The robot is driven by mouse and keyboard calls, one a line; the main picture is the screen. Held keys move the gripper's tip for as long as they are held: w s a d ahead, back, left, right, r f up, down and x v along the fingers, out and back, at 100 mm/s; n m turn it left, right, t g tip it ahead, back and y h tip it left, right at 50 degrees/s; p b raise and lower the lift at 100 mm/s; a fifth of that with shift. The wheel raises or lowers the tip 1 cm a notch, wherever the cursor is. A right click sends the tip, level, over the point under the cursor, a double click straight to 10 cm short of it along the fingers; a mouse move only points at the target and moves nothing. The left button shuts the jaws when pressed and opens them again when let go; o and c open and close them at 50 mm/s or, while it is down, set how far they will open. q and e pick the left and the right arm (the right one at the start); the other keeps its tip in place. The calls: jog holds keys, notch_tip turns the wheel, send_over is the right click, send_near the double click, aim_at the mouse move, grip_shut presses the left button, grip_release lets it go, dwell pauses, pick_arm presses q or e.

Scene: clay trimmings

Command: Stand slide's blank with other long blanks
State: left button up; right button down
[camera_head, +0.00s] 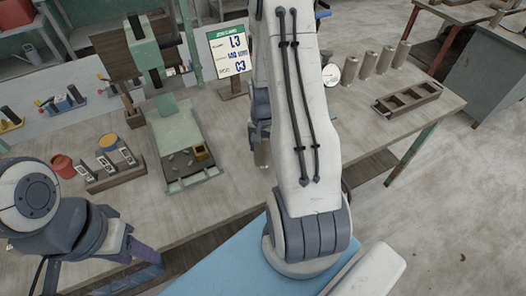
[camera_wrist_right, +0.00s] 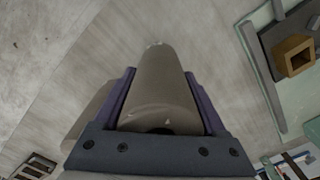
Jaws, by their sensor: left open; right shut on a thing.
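My right gripper (camera_wrist_right: 160,95) is shut on a grey-brown cylindrical blank (camera_wrist_right: 160,85), which fills the middle of the right wrist view. In the head view my right arm hides most of this gripper, and the lower part of the blank (camera_head: 262,154) shows just left of the arm, by the table's front part. Several similar blanks (camera_head: 368,66) stand upright in a row at the table's back right. The green machine's slide (camera_head: 178,135) lies left of my right arm, with small scraps and a yellowish box on it. My left gripper (camera_head: 148,264) is open and empty at lower left.
A dark compartmented tray (camera_head: 407,97) lies on the right of the table. A round white dial (camera_head: 331,74) stands beside the row. A sign (camera_head: 230,52) stands at the back. A wooden rack (camera_head: 110,170) and red pot (camera_head: 63,166) are at left. Table between tray and arm looks clear.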

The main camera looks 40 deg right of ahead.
aim_at(263, 153)
notch_tip(263, 153, down, 3)
jog(key=shift+r+p, duration=0.1)
jog(key=shift+p, duration=0.25)
jog(key=shift+f, duration=0.3)
grip_release()
jog(key=shift+r, duration=0.1)
